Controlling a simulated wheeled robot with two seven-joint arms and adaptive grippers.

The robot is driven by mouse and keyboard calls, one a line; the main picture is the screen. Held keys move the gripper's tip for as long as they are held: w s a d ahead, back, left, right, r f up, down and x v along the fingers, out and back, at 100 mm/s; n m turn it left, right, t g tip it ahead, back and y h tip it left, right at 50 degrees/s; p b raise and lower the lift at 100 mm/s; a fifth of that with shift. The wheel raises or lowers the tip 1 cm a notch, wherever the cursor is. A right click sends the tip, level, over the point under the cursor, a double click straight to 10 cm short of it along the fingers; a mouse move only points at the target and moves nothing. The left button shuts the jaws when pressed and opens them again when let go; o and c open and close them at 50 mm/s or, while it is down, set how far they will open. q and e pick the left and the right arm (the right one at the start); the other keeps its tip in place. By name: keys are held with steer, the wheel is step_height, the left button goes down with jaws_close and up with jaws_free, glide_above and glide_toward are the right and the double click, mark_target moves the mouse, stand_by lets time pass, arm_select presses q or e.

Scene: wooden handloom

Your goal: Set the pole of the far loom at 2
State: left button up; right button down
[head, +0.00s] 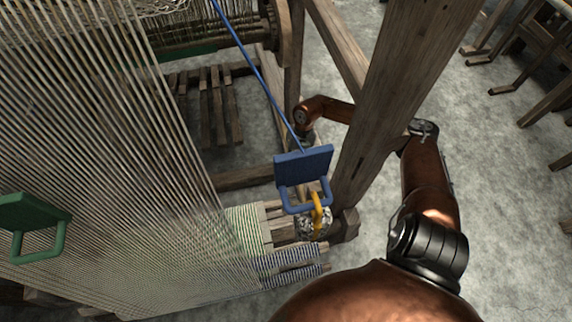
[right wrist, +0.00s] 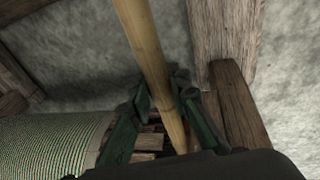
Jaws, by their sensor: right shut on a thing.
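A tan pole (right wrist: 147,45) runs from the top of the right wrist view down between the dark green fingers of my right gripper (right wrist: 163,102). The gripper is shut on the pole. In the head view my right arm bends behind a thick wooden post, and my right gripper (head: 305,140) is largely hidden behind a blue plate with a handle (head: 303,165). A wooden loom with pale warp threads (head: 110,160) fills the left side. No number 2 can be read. My left gripper is not in view.
A thick wooden post (head: 400,90) stands beside my right arm. A green plate with a handle (head: 30,222) is at the left edge. A yellow piece (head: 318,212) shows below the blue plate. A blue rod (head: 255,70) slants above it. Grey floor is open at right.

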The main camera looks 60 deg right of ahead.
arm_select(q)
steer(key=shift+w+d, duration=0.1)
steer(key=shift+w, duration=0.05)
arm_select(e)
steer(key=c, duration=2.1)
jaws_free()
steer(key=o, duration=0.3)
steer(key=shift+o, duration=0.2)
steer(key=shift+r, duration=0.1)
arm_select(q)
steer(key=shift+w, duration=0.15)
arm_select(e)
steer(key=v, duration=1.1)
steer(key=shift+r, duration=0.35)
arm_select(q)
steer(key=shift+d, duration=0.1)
arm_select(e)
steer(key=shift+d, duration=0.1)
